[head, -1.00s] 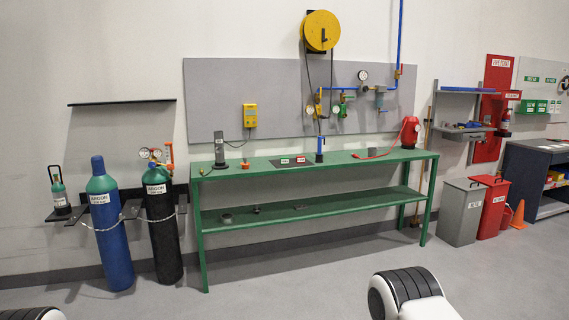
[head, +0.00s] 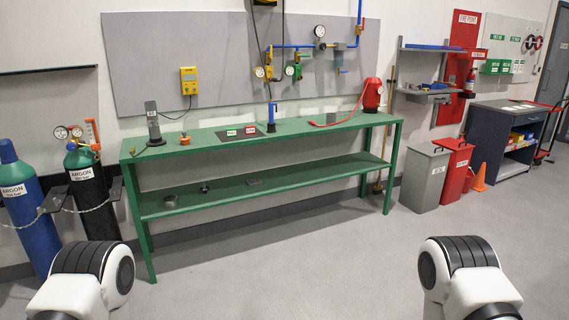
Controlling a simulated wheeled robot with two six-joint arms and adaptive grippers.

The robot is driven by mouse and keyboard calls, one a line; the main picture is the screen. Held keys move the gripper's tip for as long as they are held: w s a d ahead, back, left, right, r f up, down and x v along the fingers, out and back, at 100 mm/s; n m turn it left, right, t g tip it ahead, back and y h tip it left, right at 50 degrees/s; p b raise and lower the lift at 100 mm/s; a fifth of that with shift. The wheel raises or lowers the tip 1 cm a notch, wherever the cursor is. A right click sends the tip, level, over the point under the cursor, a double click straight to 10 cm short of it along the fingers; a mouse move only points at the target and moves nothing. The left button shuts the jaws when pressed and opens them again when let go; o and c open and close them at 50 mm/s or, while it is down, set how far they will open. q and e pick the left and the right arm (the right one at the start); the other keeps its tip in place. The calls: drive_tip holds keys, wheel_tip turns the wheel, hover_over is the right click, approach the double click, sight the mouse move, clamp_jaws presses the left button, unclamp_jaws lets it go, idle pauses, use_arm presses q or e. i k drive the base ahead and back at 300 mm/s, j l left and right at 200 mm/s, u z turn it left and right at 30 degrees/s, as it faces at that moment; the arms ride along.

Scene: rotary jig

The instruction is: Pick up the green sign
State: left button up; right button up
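A small green sign (head: 232,133) lies on a dark mat (head: 238,139) on the top of the green workbench (head: 200,140). A small red sign (head: 251,130) lies just to its right on the same mat. Both are small, and their lettering is hard to read. Neither of my grippers is in view. Only white and black links of my two arms show at the bottom left and bottom right, well short of the bench.
A black cylinder (head: 153,125) and a blue upright tool (head: 271,117) stand beside the mat. A red canister (head: 372,95) stands at the bench's right end. Gas bottles (head: 25,210) are at left, bins (head: 424,178) at right. The floor before the bench is clear.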

sight(230, 133)
drive_tip(key=i+l+z, duration=0.1)
drive_tip(key=i+z, duration=0.3)
drive_tip(key=i, duration=1.9)
